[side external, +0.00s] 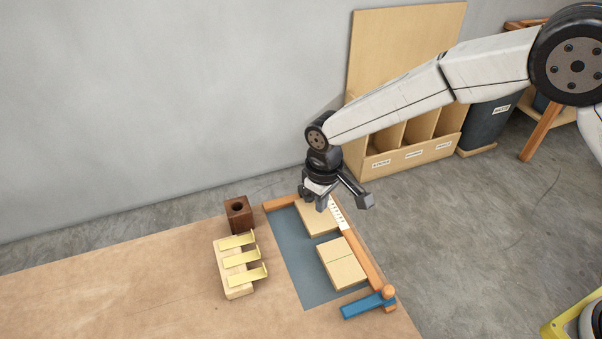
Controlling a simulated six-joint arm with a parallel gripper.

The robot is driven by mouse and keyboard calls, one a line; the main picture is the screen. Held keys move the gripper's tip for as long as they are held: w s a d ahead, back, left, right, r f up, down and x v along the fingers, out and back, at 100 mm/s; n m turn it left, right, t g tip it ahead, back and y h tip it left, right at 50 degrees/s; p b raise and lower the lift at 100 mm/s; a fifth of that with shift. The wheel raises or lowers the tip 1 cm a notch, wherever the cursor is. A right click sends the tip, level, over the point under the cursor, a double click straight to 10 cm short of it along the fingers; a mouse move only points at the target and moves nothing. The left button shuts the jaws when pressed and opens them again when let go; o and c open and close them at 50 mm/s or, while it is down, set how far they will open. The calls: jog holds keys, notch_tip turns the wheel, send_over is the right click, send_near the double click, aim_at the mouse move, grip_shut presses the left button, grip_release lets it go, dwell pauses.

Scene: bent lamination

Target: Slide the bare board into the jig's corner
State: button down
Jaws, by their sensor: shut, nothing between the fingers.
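The jig is a blue-grey mat (290,248) with an orange-brown wooden fence (366,262) along its right side and a short fence piece (279,203) at the back; they meet in the far corner. A plain pale board (317,222) lies on the mat at that corner, close to both fences. My gripper (321,207) is shut and empty, over this board and partly hiding it. I cannot tell whether it touches the board, or whether the board touches both fences. A second pale piece (341,264) with a line across it lies nearer on the mat, beside the right fence.
A blue clamp-like piece (366,306) sits at the near end of the right fence. Left of the mat stand a pale block with yellow metal strips (238,264) and a dark wooden block with a hole (238,215). The table (110,285) is clear at left.

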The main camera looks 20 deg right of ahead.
aim_at(323, 216)
jog(key=shift+r, duration=2.1)
jog(key=shift+d, duration=0.25)
jog(key=s+d+r+m+t, duration=0.1)
jog(key=s+d+r+m, duration=0.15)
jog(key=d, duration=0.55)
jog(key=s+d+r+m, duration=0.1)
jog(key=s+d, duration=0.2)
jog(key=d, duration=0.4)
jog(key=s+d+m+t, duration=0.1)
jog(key=s+d+m, duration=0.1)
jog(key=s+d, duration=0.8)
jog(key=shift+s+d+r+t, duration=0.2)
jog(key=shift+s+d+t, duration=0.1)
jog(key=shift+s, duration=0.45)
jog(key=shift+m, duration=0.25)
